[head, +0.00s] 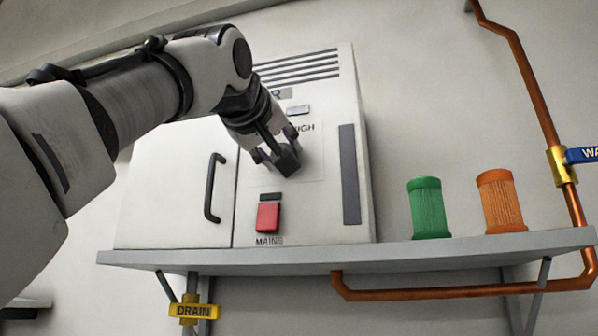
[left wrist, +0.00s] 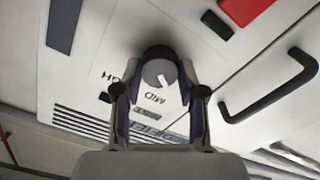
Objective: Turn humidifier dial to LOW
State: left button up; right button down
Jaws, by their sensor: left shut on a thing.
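The humidifier (head: 315,205) is a white cabinet on a wall shelf. Its dial (left wrist: 153,72) is a round grey knob with a white pointer mark, seen upside down in the left wrist view. The mark points down in that view, roughly toward the MID label (left wrist: 155,99). A HIGH label (left wrist: 110,78) is partly hidden by a finger; no LOW label can be read. My left gripper (head: 278,157) is at the front panel, its fingers (left wrist: 160,70) shut on the dial from both sides. In the head view the gripper largely hides the dial. My right gripper is out of view.
A red MAINS switch (head: 268,216) sits below the dial. A black door handle (head: 212,188) stands out at left. Green (head: 429,208) and orange (head: 502,202) cylinders stand on the shelf (head: 440,251) at right. A copper pipe (head: 533,85) with a blue-handled valve is farther right.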

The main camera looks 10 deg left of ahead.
pick_arm(q)
jog(key=shift+n, duration=1.9)
